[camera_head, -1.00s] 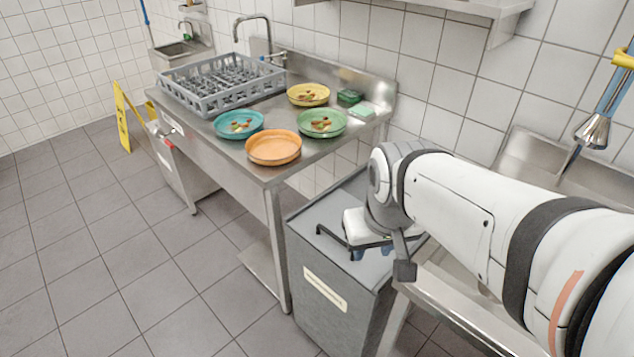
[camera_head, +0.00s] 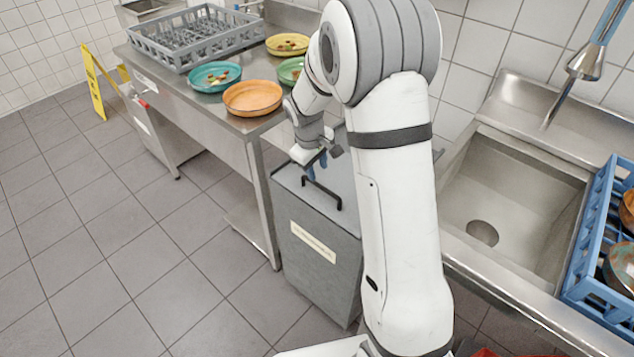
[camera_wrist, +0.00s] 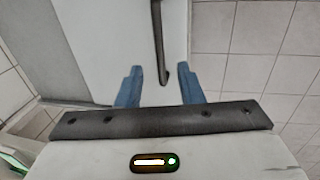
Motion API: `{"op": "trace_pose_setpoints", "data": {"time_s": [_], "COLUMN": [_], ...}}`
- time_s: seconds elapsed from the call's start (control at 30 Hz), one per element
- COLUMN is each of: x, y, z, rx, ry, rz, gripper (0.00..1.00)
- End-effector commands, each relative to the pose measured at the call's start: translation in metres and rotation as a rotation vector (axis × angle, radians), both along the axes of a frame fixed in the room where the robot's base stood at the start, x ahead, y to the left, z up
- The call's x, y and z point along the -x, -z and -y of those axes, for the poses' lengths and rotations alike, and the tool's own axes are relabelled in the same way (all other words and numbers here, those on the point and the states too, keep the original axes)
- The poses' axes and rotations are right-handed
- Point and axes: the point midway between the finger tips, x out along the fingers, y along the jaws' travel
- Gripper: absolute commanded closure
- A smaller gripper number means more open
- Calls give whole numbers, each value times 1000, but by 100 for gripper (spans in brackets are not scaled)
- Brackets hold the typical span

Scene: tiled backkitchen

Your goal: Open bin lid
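The grey bin (camera_head: 320,262) stands beside the steel table, with a pale label on its front. Its flat lid (camera_head: 348,190) lies shut on top and carries a black bar handle (camera_head: 322,194) along the front edge. My gripper (camera_head: 316,168) is above the lid, pointing down, close to the handle's far end. I cannot tell whether the fingers touch the lid.
The steel table (camera_head: 200,108) at left holds a grey dish rack (camera_head: 195,45) and several plates, including an orange one (camera_head: 252,98). A sink (camera_head: 510,190) and a blue rack (camera_head: 590,250) stand at right. A yellow floor sign (camera_head: 94,82) is far left. The front-left floor is clear.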

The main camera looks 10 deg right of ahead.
Motion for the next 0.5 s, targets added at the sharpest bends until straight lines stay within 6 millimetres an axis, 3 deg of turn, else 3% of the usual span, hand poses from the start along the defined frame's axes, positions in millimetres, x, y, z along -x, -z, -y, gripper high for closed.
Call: {"op": "trace_pose_setpoints", "data": {"time_s": [0.3, 0.5], "x": [-4, -7], "y": [48, 68], "z": [8, 12], "rx": [0, 0], "ry": [1, 2], "rz": [-5, -3], "gripper": [66, 66]}}
